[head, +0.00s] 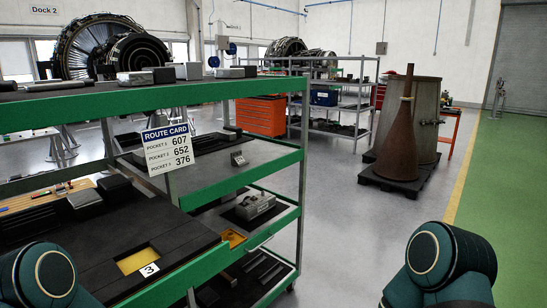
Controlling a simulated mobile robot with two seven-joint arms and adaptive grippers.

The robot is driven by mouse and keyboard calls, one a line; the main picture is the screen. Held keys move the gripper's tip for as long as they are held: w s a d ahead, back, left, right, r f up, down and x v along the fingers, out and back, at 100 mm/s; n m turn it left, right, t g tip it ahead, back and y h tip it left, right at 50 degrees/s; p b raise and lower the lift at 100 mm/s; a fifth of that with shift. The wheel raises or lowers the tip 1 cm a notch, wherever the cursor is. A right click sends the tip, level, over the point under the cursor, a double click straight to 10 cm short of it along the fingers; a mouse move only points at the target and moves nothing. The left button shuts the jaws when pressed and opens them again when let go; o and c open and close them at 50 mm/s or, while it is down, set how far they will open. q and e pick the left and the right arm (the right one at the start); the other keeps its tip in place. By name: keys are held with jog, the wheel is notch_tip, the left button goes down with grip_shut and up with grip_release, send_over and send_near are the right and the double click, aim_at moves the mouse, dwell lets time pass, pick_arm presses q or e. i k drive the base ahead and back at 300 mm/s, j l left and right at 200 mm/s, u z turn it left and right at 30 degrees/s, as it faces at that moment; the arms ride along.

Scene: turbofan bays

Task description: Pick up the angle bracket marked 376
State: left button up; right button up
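A small grey angle-shaped part (238,158) stands on the right side of the green cart's middle shelf. Any number on it is too small to read, so I cannot tell whether it is the bracket marked 376. The route card (168,149) hangs at the cart's top edge and lists pocket 1 as 607, pocket 2 as 652 and pocket 3 as 376. A yellow-floored pocket (135,262) with a label 3 (149,270) is in the dark foam at the lower left; it looks empty. Neither gripper shows; only my teal arm links are at the bottom corners.
The green-edged cart (190,260) fills the left side. A grey metal block (255,205) sits on its lower shelf. A brown cone (402,135) and a large drum (425,120) stand on a black pallet (398,183). The grey floor right of the cart is clear.

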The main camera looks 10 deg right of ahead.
aim_at(237, 160)
jog(key=i+l+z, duration=0.3)
jog(key=i+z, duration=0.2)
jog(key=i+l+z, duration=0.15)
jog(key=i+z, duration=0.3)
jog(key=i+u, duration=0.25)
jog(key=i, duration=0.15)
jog(key=i+l+u, duration=0.2)
jog(key=i, duration=0.15)
jog(key=i+l+u, duration=0.25)
jog(key=i, duration=0.15)
